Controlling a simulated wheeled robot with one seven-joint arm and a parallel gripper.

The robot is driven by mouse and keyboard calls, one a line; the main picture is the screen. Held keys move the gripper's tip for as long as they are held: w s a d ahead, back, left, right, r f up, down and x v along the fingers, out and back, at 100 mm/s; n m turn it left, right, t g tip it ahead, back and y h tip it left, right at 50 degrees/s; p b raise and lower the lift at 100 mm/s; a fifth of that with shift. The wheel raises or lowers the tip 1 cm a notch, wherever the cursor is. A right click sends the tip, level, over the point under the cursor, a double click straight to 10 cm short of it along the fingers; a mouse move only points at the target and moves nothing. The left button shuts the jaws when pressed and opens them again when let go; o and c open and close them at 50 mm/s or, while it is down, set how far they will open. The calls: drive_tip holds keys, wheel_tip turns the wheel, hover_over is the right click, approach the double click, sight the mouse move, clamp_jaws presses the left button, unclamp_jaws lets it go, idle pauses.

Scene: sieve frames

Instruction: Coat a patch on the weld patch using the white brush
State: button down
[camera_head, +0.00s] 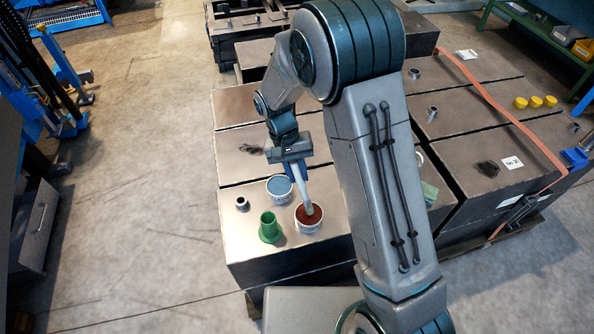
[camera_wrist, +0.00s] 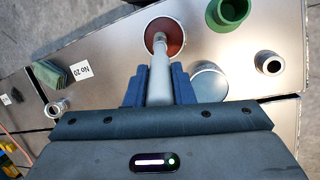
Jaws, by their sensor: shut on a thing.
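My gripper (camera_head: 298,172) is shut on the pale handle of the white brush (camera_head: 301,188). The brush points down, and its lower end is inside the can of red-brown paint (camera_head: 309,219). In the wrist view the brush (camera_wrist: 159,75) runs out between my blue fingers (camera_wrist: 159,86) to the same can (camera_wrist: 164,37); its bristles are not clearly seen. A dark smudge (camera_head: 250,151) marks the metal top left of my gripper.
A can of blue paint (camera_head: 279,187) stands just behind the red-brown one. A green flanged cup (camera_head: 269,229) and a metal ring (camera_head: 242,204) stand to the left. An orange strap (camera_head: 500,100) crosses the right blocks.

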sight(297, 164)
drive_tip(key=shift+f+b, duration=0.3)
drive_tip(key=shift+f, duration=0.2)
idle(1.1)
drive_tip(key=shift+r+p, duration=2.5)
drive_tip(key=shift+r, duration=1.1)
drive_tip(key=w+d+f, duration=0.2)
drive_tip(key=d+f, duration=0.1)
drive_tip(key=d, duration=0.5)
drive_tip(key=w+d+f, duration=0.3)
drive_tip(key=d+f, duration=0.1)
drive_tip(key=d, duration=0.4)
drive_tip(key=s+a+r+t+y+p, duration=0.3)
drive_tip(key=s+r+p, duration=0.35)
drive_tip(key=r, duration=0.25)
drive_tip(key=shift+w+f+b, duration=0.15)
drive_tip(key=shift+f+b, duration=0.6)
drive_tip(key=shift+f, duration=0.55)
drive_tip(key=shift+w+f+b, duration=0.1)
drive_tip(key=shift+f+b, duration=0.65)
drive_tip(key=shift+f, duration=0.5)
